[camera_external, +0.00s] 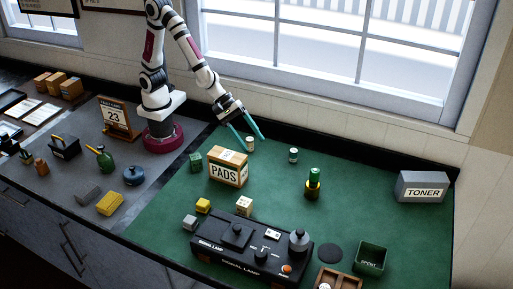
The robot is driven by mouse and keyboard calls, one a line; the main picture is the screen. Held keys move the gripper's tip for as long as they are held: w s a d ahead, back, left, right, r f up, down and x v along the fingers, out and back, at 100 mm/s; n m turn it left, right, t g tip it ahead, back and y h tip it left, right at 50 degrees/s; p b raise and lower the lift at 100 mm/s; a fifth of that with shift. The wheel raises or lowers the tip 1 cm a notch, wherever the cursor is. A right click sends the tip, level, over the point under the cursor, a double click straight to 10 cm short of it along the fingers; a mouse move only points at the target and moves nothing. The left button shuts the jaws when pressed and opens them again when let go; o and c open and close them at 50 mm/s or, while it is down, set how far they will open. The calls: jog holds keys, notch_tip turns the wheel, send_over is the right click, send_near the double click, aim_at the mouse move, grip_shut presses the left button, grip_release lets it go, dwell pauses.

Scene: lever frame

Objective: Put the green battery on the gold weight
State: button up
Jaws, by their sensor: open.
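The green battery (313,173) stands upright on top of the gold weight (314,185), right of the middle of the green mat. The weight looks gold above with a darker lower part. The two appear to touch; the exact seating is too small to tell. My gripper (254,142) has two teal fingers, spread apart and pointing down and right. It is at the back of the mat, up and left of the battery and clear of it. Nothing is visibly held between the fingers.
A cream cylinder (250,145) shows by my fingertips, and a white and green cylinder (293,155) stands between gripper and battery. Mat around the weight is free.

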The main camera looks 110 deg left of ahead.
jog(key=s+a+r+m+g+y, duration=0.1)
jog(key=s+a+m+g, duration=0.2)
jog(key=s+m, duration=0.6)
jog(key=s+a+r+m+g+y, duration=0.1)
jog(key=s+a+m+g, duration=0.2)
jog(key=s+a+m, duration=0.2)
jog(key=s+a+r+m+g+y, duration=0.1)
jog(key=s+a+m, duration=0.3)
jog(key=s+m, duration=0.8)
jog(key=s+g, duration=0.1)
jog(key=s, duration=0.4)
jog(key=shift+a+r+m+g, duration=0.2)
jog(key=shift+r+m+g, duration=0.1)
jog(key=shift+r+g, duration=0.1)
